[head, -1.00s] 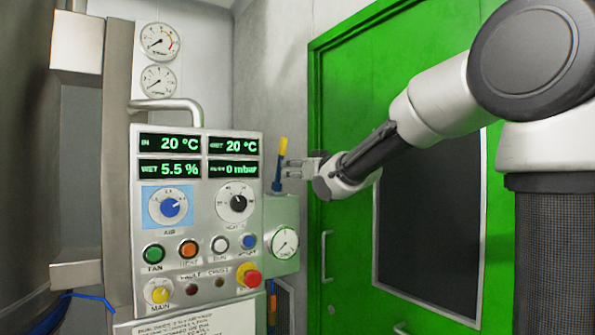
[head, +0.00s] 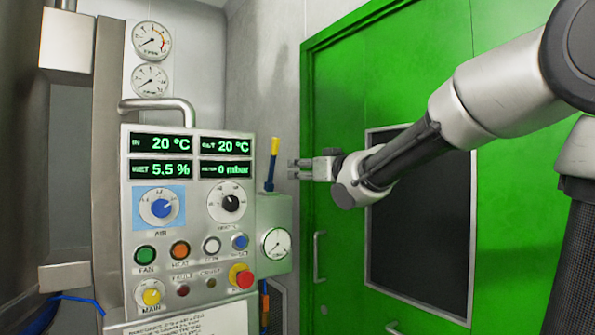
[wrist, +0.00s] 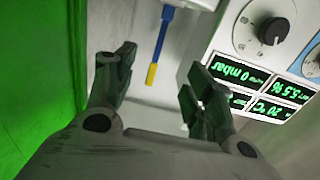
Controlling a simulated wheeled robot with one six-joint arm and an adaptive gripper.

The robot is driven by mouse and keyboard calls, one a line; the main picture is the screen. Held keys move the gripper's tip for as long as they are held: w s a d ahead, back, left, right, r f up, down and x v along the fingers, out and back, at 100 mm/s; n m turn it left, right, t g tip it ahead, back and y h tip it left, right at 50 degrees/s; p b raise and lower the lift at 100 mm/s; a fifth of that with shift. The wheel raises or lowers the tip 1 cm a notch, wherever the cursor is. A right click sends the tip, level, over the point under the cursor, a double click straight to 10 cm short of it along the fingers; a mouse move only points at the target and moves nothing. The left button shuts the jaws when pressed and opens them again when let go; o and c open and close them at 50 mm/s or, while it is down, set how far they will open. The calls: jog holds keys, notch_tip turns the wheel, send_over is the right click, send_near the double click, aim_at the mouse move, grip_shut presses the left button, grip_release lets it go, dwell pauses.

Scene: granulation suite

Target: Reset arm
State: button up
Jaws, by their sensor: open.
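My gripper (head: 297,169) is open and empty in the head view, at the end of my arm in front of the green door. It points left toward an upright yellow-and-blue handle (head: 272,163), with a small gap between them in the picture. In the wrist view my gripper (wrist: 157,85) has its two fingers spread wide, and the yellow-and-blue handle (wrist: 158,48) shows beyond the gap between them. The control panel (head: 190,262) stands left of the gripper, with lit displays, knobs and buttons.
A small box with a gauge (head: 276,243) sits below the handle. The green door (head: 345,75) has a dark window (head: 420,235) and a handle (head: 319,256). Two gauges (head: 151,60) hang on the wall. A curved metal rail (head: 160,105) tops the panel.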

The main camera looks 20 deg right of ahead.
jog(key=shift+v, duration=0.8)
jog(key=s+d+f+m+g+h, duration=0.1)
jog(key=s+d+f+g+h, duration=0.25)
jog(key=f, duration=0.55)
jog(key=s+d+f+m+g+h, duration=0.1)
jog(key=s+d+f+g+h, duration=0.1)
jog(key=s+d+f+g, duration=0.45)
jog(key=s+f+g, duration=0.1)
jog(key=s+f, duration=0.4)
jog(key=s, duration=0.5)
jog(key=s+f+m+g, duration=0.1)
jog(key=s+f, duration=0.4)
jog(key=s, duration=0.6)
jog(key=shift+d+f+m+g, duration=0.3)
jog(key=shift+f+g, duration=0.1)
jog(key=shift+g, duration=0.1)
